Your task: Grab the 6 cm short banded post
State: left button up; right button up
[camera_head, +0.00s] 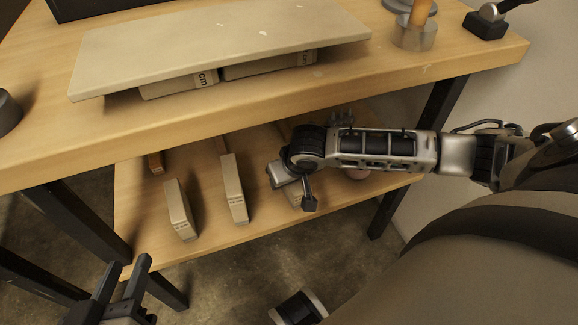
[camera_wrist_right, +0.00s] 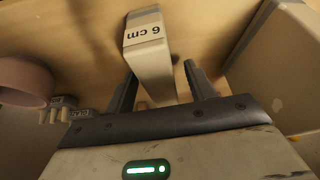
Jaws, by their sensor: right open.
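In the right wrist view a pale post marked "6 cm" (camera_wrist_right: 148,45) points away from the camera, between the two fingers of my right gripper (camera_wrist_right: 160,75). The fingers are open, one on each side, with a gap visible on the right. In the head view my right arm reaches in over the lower shelf, and the right gripper (camera_head: 300,188) hides most of a pale block (camera_head: 293,195) there. My left gripper (camera_head: 128,268) is at the lower left, open and empty, apart from the shelf.
The upper board (camera_head: 300,85) overhangs the shelf. The right wrist view shows a pinkish round object (camera_wrist_right: 25,82) at left and a large beige block (camera_wrist_right: 285,65) at right.

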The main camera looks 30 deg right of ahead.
jog(key=shift+f+p, duration=0.25)
jog(key=shift+p, duration=0.15)
dwell(0.5)
grip_shut()
